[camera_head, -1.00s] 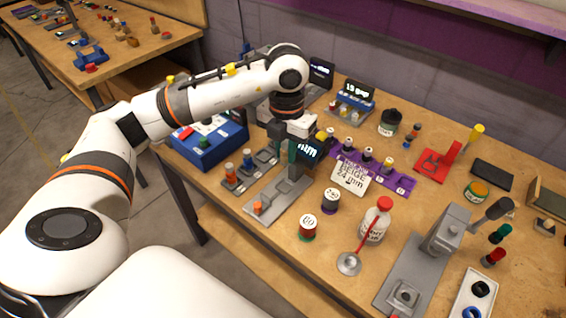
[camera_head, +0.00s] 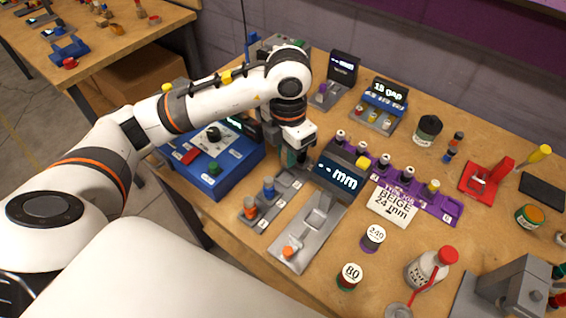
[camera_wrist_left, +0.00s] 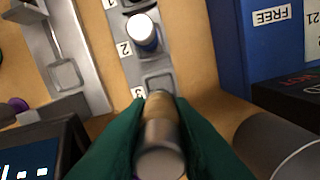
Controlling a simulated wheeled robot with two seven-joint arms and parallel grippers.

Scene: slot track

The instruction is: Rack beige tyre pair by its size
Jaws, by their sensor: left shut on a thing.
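My left gripper (camera_head: 292,163) is shut on a small grey cylinder with a tan lower end; it shows between the green fingers in the left wrist view (camera_wrist_left: 160,135). The cylinder stands out over the slot marked 3 of the grey rack (camera_wrist_left: 127,62). I cannot tell whether it touches the slot. In the head view the rack (camera_head: 268,222) has an orange piece (camera_head: 250,207) in one slot and a blue piece (camera_head: 268,188) in the middle one. A card (camera_head: 394,205) reads "BEIGE 24 mm". The right gripper is not in view.
The grey gauge (camera_head: 310,232) with a "--mm" display (camera_head: 338,178) stands right of the rack. A blue box (camera_head: 215,180) stands left of it. A purple rack (camera_head: 420,198) with several pieces lies to the right. Two labelled jars, "80" (camera_head: 349,279) and "240" (camera_head: 373,239), stand in front.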

